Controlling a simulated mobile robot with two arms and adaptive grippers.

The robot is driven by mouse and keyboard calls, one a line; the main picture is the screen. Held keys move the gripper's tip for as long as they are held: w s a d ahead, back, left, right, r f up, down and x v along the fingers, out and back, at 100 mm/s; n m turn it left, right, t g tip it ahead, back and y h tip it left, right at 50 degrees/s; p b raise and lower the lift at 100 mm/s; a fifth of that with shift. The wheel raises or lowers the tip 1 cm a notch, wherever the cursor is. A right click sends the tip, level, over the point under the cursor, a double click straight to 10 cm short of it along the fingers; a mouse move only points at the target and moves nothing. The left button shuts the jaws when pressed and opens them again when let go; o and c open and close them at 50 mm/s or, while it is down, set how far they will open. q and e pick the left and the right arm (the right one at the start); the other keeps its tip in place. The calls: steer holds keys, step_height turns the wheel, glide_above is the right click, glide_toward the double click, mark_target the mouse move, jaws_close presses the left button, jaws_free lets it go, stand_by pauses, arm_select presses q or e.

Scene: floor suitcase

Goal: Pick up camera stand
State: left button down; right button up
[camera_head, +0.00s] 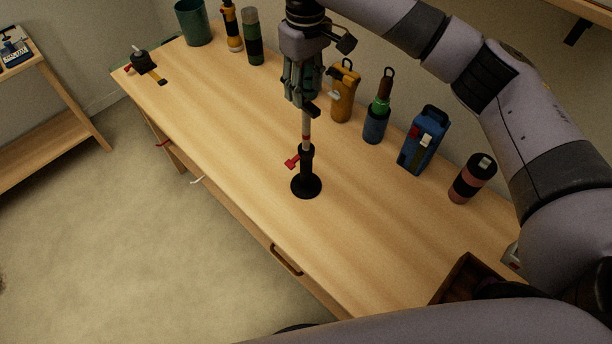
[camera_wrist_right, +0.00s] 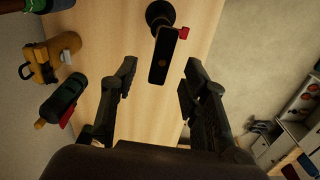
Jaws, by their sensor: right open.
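The camera stand (camera_head: 306,182) stands upright on the wooden table, with a round black base, a grey pole and a red knob. In the right wrist view, the stand (camera_wrist_right: 160,52) is seen from above, between and beyond the fingertips. My right gripper (camera_head: 308,112) points down over the top of the stand in the head view and hides its upper end. In the wrist view my right gripper (camera_wrist_right: 158,82) has its fingers apart, with nothing clamped between them. I cannot tell whether the fingers touch the stand. My left gripper is not in view.
A green bin (camera_head: 192,24) stands at the far end. A dark wooden box (camera_head: 461,278) sits at the near right. The table's front-left area is clear.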

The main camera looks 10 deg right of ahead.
mark_target(306, 102)
steer(key=shift+s+f+p, duration=0.15)
steer(key=shift+f+p, duration=0.15)
step_height(306, 102, down, 4)
steer(key=shift+s+d+r+p, duration=0.1)
steer(key=shift+s+r+p, duration=0.05)
steer(key=shift+p, duration=0.7)
steer(key=shift+f, duration=0.45)
steer(key=c, duration=1)
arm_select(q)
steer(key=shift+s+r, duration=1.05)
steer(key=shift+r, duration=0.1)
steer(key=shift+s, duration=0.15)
arm_select(e)
steer(key=shift+r, duration=0.1)
